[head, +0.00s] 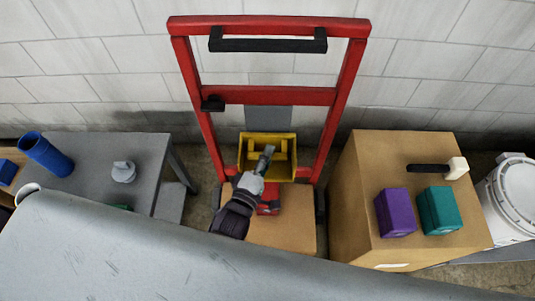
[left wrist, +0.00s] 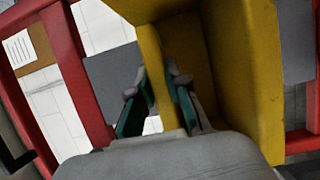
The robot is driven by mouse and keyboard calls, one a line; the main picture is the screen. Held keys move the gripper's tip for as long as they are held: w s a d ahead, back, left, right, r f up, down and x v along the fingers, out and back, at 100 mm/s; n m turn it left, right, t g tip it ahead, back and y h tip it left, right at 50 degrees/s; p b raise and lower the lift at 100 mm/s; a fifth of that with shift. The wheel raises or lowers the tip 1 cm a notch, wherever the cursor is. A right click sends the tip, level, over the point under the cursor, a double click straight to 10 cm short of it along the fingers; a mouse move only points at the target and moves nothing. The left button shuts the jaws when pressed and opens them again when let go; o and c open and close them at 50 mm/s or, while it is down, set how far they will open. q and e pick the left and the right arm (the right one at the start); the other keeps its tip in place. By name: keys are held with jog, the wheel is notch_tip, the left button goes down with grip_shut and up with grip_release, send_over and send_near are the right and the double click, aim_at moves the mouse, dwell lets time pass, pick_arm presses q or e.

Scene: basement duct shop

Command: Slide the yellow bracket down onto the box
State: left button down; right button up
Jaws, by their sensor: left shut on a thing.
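The yellow bracket (head: 284,171) is between the side rails of a red upright frame (head: 348,70), behind the cardboard box (head: 285,235). My left gripper (head: 267,158) reaches over the box and is shut on the bracket. In the left wrist view the bracket (left wrist: 242,70) fills the upper right, and the left gripper's green-padded fingers (left wrist: 158,108) sit on either side of one of its yellow walls. The gap between bracket and box cannot be judged. The arm hides part of the box. My right gripper is not in view.
A red object (head: 270,205) sits at the box's back. A larger carton (head: 350,225) at right bears purple (head: 395,212) and teal (head: 440,210) blocks and a mallet (head: 440,168). A grey table (head: 90,165) stands left. A grey curved surface (head: 150,255) crosses the foreground.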

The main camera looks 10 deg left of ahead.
pick_arm(q)
jog(key=shift+f, duration=0.1)
notch_tip(320, 180, down, 13)
jog(key=b, duration=0.9)
jog(key=shift+f, duration=0.15)
jog(key=shift+s, duration=0.1)
jog(key=c, duration=1.1)
grip_release()
jog(key=shift+f, duration=0.1)
jog(key=s, duration=0.4)
jog(key=s+a, duration=0.1)
jog(key=s, duration=0.2)
jog(key=s+a, duration=0.1)
jog(key=s, duration=0.3)
jog(key=shift+s+a, duration=0.15)
jog(key=shift+s, duration=0.2)
